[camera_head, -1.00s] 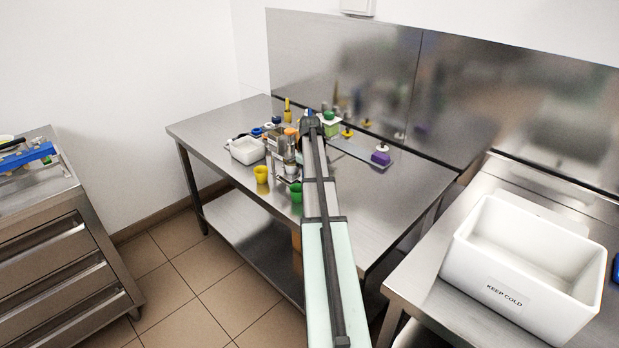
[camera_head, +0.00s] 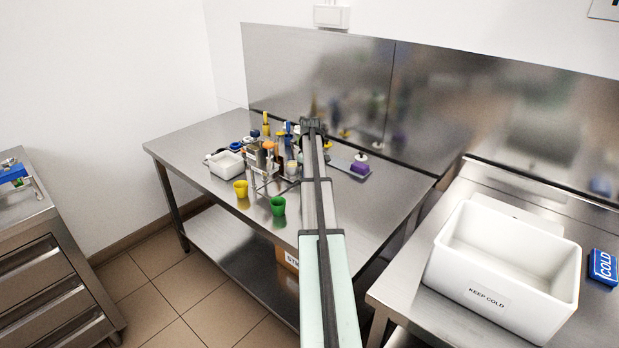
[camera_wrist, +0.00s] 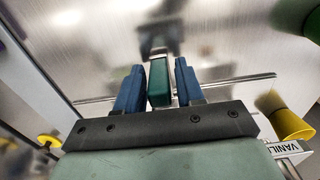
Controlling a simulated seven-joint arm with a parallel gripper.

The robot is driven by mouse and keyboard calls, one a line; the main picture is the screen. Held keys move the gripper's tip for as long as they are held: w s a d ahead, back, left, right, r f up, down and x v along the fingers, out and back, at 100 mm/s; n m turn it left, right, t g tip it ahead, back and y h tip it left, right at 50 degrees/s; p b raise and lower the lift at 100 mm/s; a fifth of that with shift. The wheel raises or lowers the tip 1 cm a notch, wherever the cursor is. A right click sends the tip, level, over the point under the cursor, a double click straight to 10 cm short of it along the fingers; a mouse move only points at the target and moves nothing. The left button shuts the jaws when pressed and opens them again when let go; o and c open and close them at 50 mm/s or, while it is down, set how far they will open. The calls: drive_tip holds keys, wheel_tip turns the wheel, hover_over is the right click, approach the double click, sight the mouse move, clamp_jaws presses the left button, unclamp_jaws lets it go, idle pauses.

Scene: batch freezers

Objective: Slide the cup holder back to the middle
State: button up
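In the head view a metal rack (camera_head: 264,182), which looks like the cup holder, stands near the table's front edge. A yellow cup (camera_head: 240,188) and a green cup (camera_head: 278,206) show at its front. My gripper (camera_head: 310,124) is behind and to the right of it, partly hidden by my arm. In the wrist view my gripper's blue fingers (camera_wrist: 160,82) are apart, one on each side of a green block (camera_wrist: 160,82) with a metal part beyond it. Narrow gaps seem to show beside the block; contact is unclear. The cup holder is not clearly identifiable there.
A white tray (camera_head: 226,165) and several bottles crowd the table left of my arm. A white bin (camera_head: 505,262) stands on the right-hand bench.

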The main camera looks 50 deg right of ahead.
drive_tip(key=shift+o, duration=0.6)
wheel_tip(320, 180, up, 14)
drive_tip(key=shift+f, duration=0.1)
idle(0.4)
